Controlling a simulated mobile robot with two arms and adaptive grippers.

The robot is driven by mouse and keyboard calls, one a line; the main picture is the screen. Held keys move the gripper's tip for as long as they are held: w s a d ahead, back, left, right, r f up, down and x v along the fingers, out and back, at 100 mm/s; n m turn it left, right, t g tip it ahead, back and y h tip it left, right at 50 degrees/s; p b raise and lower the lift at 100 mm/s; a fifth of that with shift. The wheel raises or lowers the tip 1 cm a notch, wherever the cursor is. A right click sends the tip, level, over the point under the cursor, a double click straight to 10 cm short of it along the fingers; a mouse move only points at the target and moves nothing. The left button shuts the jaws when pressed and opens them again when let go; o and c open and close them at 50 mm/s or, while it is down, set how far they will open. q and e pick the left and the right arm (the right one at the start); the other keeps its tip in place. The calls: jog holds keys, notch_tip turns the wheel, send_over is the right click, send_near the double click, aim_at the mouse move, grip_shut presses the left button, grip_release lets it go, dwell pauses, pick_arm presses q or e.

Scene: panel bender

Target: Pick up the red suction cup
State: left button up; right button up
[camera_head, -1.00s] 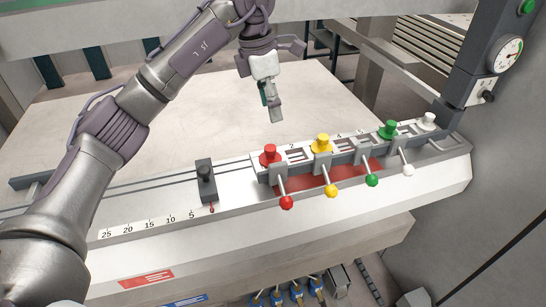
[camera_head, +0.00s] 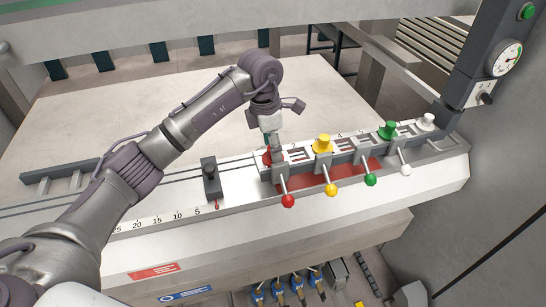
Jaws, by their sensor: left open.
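The red suction cup (camera_head: 266,158) sits at the left end of the row of cups on the panel bender's rail. It is mostly hidden behind my left gripper. My left gripper (camera_head: 271,150) points down right at the red cup, with its fingers open at the cup's height. I cannot tell whether the fingers touch the cup. My right gripper is not in view.
Yellow (camera_head: 323,144), green (camera_head: 387,130) and white (camera_head: 425,122) cups stand to the right along the rail. Ball-ended levers, such as the red lever (camera_head: 288,200), stick out in front. A black clamp block (camera_head: 211,180) stands left of the red cup.

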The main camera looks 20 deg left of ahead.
pick_arm(q)
jog(key=shift+d+f, duration=0.1)
jog(key=shift+f, duration=0.5)
grip_shut()
